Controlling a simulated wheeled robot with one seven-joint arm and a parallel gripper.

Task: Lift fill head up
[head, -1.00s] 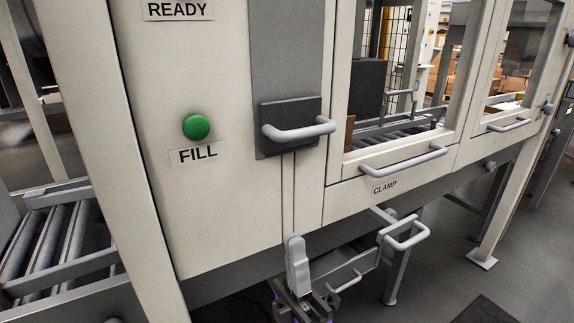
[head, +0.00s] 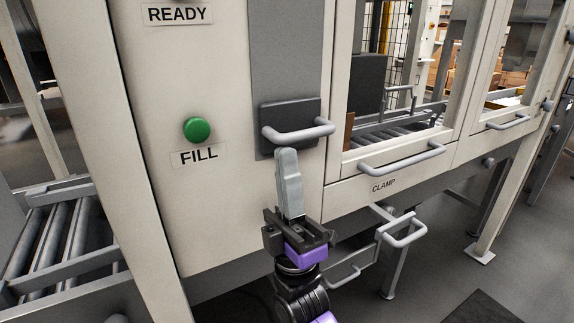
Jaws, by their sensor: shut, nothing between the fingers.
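The fill head handle (head: 298,132) is a grey horizontal bar on a dark square plate (head: 272,116). The plate sits on a grey vertical strip (head: 285,55) of the cream machine front. My gripper (head: 288,152) points up just below the left part of the handle in the head view. Its grey fingers are shut together and hold nothing. The fingertips look close under the bar, but I cannot tell whether they touch it. A narrow slot below the plate is partly hidden behind the fingers.
A green FILL button (head: 197,130) is left of the handle, under a READY label (head: 178,14). Right are a CLAMP door handle (head: 402,161) and a lower grey handle (head: 403,230). A roller conveyor (head: 55,245) stands at the left. Open floor (head: 440,260) lies at the lower right.

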